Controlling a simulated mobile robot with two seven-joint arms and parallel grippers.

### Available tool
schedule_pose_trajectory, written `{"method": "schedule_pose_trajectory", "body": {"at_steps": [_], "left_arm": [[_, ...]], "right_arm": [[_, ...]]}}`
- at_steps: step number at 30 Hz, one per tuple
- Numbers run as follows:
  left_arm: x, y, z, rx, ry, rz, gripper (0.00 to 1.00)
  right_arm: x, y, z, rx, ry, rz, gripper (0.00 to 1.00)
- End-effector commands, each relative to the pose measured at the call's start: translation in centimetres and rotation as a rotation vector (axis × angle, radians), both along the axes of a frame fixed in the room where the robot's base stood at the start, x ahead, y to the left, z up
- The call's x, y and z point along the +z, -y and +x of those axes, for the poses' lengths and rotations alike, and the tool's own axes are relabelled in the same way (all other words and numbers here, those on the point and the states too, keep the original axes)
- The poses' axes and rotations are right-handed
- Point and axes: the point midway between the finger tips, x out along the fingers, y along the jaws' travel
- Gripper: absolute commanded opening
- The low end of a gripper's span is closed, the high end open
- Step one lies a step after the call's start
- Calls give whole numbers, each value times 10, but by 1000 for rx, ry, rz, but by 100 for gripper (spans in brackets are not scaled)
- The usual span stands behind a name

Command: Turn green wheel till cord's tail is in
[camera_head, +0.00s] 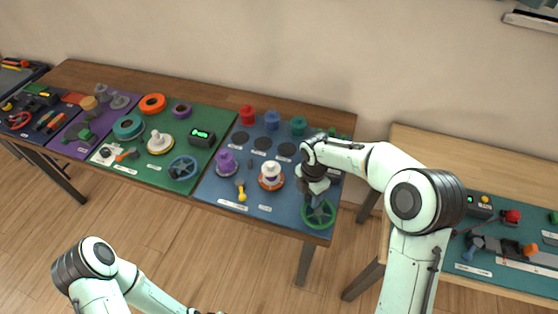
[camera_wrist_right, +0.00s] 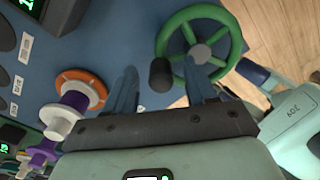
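The green wheel (camera_head: 320,214) lies at the front right corner of the blue mat. In the right wrist view the wheel (camera_wrist_right: 233,42) shows its rim, spokes, grey hub and a dark upright handle knob (camera_wrist_right: 160,76). My right gripper (camera_head: 312,201) is over the wheel. In the wrist view its two fingers (camera_wrist_right: 161,68) are spread apart, with the knob seen between them and a gap on each side. I cannot make out contact with the knob. No cord or cord tail can be made out.
A white spool on an orange ring (camera_head: 271,183) and a purple spool (camera_head: 226,164) stand left of the wheel. A yellow-ended tool (camera_head: 242,196) lies between them. Red, blue and teal pieces stand behind. A second table (camera_head: 425,143) is at right, across a floor gap.

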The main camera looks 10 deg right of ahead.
Motion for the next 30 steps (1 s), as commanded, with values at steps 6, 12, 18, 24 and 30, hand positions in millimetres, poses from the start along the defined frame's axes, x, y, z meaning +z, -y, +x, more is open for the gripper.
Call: {"method": "schedule_pose_trajectory", "body": {"at_steps": [6, 12, 18, 24, 30], "left_arm": [[0, 0, 0, 0, 0, 0, 51], [1, 0, 1, 0, 1, 0, 51], [7, 0, 5, 0, 6, 0, 51], [14, 0, 10, 0, 11, -1, 51], [18, 0, 14, 0, 16, 0, 51]], "right_arm": [[0, 0, 0, -1, -1, 0, 56], [11, 0, 1, -1, 2, 0, 56], [51, 1, 2, -2, 6, -1, 56], [97, 0, 2, 0, 6, 0, 56], [126, 0, 2, -1, 3, -1, 56]]}}
